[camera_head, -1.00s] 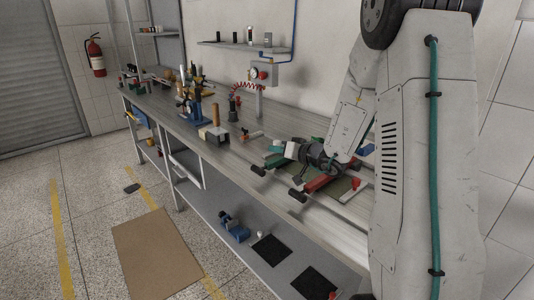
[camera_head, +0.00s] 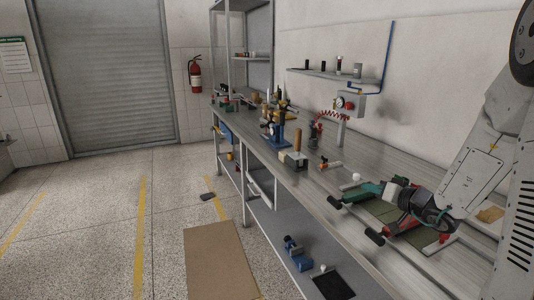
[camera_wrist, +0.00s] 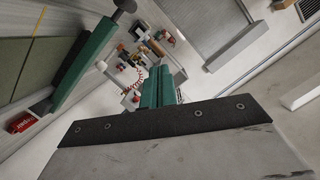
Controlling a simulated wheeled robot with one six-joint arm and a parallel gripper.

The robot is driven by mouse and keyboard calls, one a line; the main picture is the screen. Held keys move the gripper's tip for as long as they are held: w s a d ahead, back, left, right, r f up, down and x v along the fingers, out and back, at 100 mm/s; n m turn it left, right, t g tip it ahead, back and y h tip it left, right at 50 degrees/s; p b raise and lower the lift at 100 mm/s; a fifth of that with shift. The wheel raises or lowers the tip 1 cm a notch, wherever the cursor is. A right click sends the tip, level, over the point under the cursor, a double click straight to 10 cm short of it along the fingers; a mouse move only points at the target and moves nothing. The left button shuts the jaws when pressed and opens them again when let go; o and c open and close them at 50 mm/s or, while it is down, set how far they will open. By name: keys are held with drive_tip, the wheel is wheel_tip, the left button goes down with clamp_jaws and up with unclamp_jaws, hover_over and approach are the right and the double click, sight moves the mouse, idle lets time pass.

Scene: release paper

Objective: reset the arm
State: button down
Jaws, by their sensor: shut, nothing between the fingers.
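My arm reaches in from the right of the head view, over the workbench. My gripper (camera_wrist: 161,88) shows in the wrist view as two teal fingers side by side, shut with nothing between them. In the head view its pale body is small and overlaps the green and red fixture, so the fingers are hard to separate from it. The fixture (camera_head: 378,239) has black-ended handles and stands on the bench under the arm. In the wrist view its green bar (camera_wrist: 88,58) lies left of the fingers, apart from them.
The long workbench (camera_head: 330,226) carries a blue press (camera_head: 277,135), a block with a wooden handle (camera_head: 295,157) and small tools farther back. A shelf (camera_head: 335,74) is on the wall. A brown mat (camera_head: 220,262) lies on open floor. A fire extinguisher (camera_head: 195,75) hangs by the shutter.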

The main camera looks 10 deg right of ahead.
drive_tip(key=s+a+r+m+g+y, duration=0.15)
drive_tip(key=s+a+g+y, duration=0.35)
drive_tip(key=s+a+g, duration=0.85)
drive_tip(key=s+a+r+n+h, duration=0.1)
drive_tip(key=s+h, duration=0.4)
drive_tip(key=s, duration=0.5)
drive_tip(key=s+a+r+n+h, duration=0.2)
drive_tip(key=s+r+h, duration=0.3)
drive_tip(key=s, duration=0.4)
drive_tip(key=shift+s+a+r+n, duration=0.2)
drive_tip(key=shift+s+r+n, duration=0.25)
drive_tip(key=shift+n, duration=0.1)
